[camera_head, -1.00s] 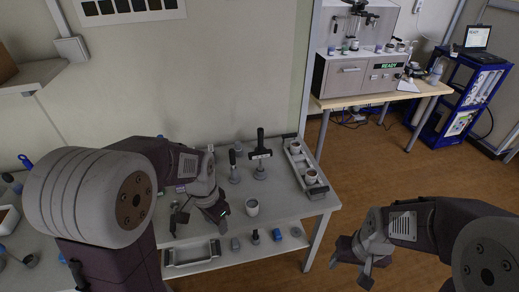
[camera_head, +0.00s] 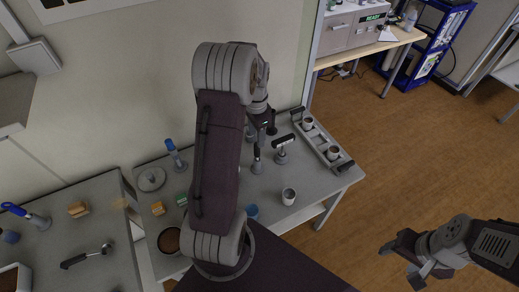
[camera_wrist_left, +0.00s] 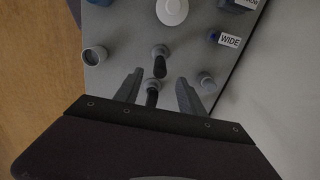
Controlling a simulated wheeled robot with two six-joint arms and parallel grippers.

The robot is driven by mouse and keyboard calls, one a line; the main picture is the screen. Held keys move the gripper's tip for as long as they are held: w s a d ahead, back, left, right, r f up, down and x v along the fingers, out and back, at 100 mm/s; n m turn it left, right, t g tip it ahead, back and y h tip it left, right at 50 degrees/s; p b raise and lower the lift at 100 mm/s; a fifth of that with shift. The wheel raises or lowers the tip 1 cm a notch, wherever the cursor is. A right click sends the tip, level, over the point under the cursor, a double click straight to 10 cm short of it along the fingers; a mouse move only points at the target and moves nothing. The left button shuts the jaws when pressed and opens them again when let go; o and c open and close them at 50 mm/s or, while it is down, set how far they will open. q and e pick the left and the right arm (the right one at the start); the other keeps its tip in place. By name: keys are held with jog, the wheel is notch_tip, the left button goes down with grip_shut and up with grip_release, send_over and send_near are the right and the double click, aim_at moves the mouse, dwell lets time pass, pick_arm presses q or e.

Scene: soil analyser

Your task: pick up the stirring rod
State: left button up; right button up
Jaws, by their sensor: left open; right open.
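I cannot tell for certain which item is the stirring rod. A slim upright tool with a dark handle (camera_head: 257,158) stands on the grey table. Beside it stands a T-handled tool (camera_head: 283,145). In the left wrist view one dark-handled tool (camera_wrist_left: 160,60) stands just beyond my fingertips, and another dark handle (camera_wrist_left: 152,95) shows between the fingers, apart from both. My left gripper (camera_head: 264,128) is open over the back of the table; its fingers also show in the wrist view (camera_wrist_left: 158,82). My arm hides part of the table. My right gripper (camera_head: 402,262) is open and empty, over the floor.
A tray with cups (camera_head: 322,150) lies at the table's right end. A grey cup (camera_head: 289,196) stands near the front. A blue-handled tool (camera_head: 175,154) and a round disc (camera_head: 150,179) are at left. A "WIDE" label (camera_wrist_left: 229,41) shows near the wall.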

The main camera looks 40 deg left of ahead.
aim_at(257, 150)
pick_arm(q)
notch_tip(257, 150, down, 4)
jog(key=shift+d+r, duration=0.15)
jog(key=shift+r, duration=0.1)
jog(key=shift+a+f, duration=0.2)
jog(key=shift+f, duration=0.2)
notch_tip(257, 150, down, 4)
jog(key=shift+d+p, duration=0.15)
jog(key=shift+p, duration=0.45)
jog(key=shift+w+f, duration=0.1)
jog(key=shift+f, duration=0.3)
grip_shut()
